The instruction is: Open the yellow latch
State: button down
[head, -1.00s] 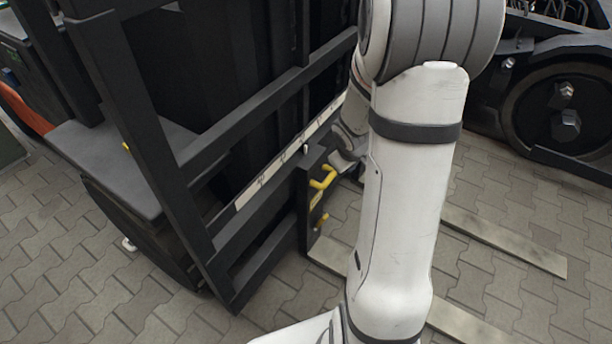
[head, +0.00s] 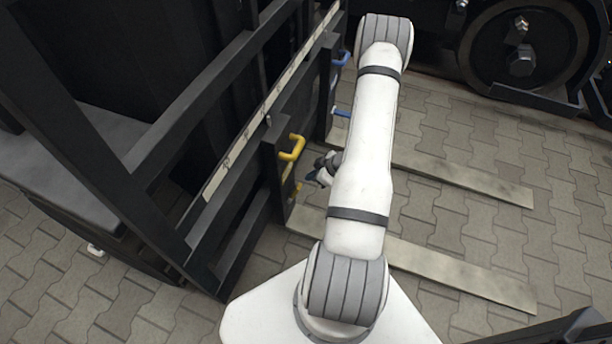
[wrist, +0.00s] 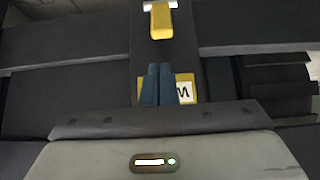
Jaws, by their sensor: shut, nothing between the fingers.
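The yellow latch (head: 293,148) is a bent yellow handle at the top of a dark upright on the forklift's fork carriage in the head view. In the wrist view the latch (wrist: 160,20) shows end-on at the top centre, on the dark upright. My gripper (head: 316,177) is just right of and below the latch in the head view, partly hidden by my arm. In the wrist view its two dark fingertips (wrist: 160,70) are together and empty, below the latch and apart from it. They cover part of a yellow label (wrist: 184,88) with a black letter on white.
A second upright farther back carries blue handles (head: 342,59). Two long flat forks (head: 450,272) lie low over the paving to the right. A bogie wheel (head: 522,55) stands at the back right. Dark mast bars (head: 190,90) fill the left side. Paving (head: 440,215) between the forks is clear.

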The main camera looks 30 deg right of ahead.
aim_at(299, 185)
jog(key=b+x, duration=0.2)
jog(key=x, duration=0.6)
jog(key=shift+a+f, duration=0.1)
jog(key=shift+s+d+p, duration=0.35)
jog(key=shift+s+d, duration=0.05)
jog(key=shift+s, duration=0.1)
jog(key=shift+s+d+f, duration=0.1)
jog(key=shift+f, duration=0.15)
